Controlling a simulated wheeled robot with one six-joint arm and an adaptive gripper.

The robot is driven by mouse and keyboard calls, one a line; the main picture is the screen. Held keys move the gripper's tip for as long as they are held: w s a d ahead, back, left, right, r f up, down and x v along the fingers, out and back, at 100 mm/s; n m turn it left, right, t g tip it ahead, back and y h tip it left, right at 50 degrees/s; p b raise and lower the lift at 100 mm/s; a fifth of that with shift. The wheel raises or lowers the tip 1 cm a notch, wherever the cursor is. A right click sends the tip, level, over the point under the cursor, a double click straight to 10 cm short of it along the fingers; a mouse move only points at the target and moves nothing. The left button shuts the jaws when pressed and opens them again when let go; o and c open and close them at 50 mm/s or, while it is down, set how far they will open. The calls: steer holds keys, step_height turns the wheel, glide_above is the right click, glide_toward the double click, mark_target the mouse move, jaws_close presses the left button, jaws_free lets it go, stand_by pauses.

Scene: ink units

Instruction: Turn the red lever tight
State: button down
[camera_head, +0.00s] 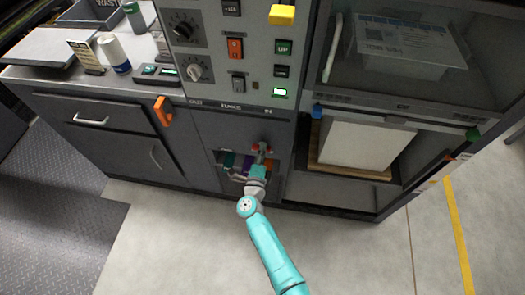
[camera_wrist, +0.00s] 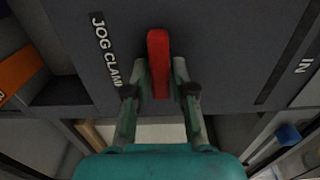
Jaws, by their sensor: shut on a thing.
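The red lever (camera_wrist: 158,48) stands out from the grey machine front in the wrist view, beside the label reading JOG CLAMP. It runs nearly straight up and down in that picture. My gripper (camera_wrist: 160,82) has a finger on each side of the lever's lower part and is shut on it. In the head view my gripper (camera_head: 262,153) is at the machine's lower front, and only small bits of red show around its fingers. The lever's pivot cannot be made out.
An orange handle (camera_head: 162,111) is to the left. Coloured ink units (camera_head: 229,160) sit in a recess behind my gripper. A blue knob (camera_head: 318,110) and an open bay with a white stack (camera_head: 365,144) are to the right. Free floor (camera_head: 180,240) lies in front.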

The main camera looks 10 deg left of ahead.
steer(key=c, duration=1.1)
jaws_free()
steer(key=s, duration=1.2)
steer(key=shift+a, duration=0.15)
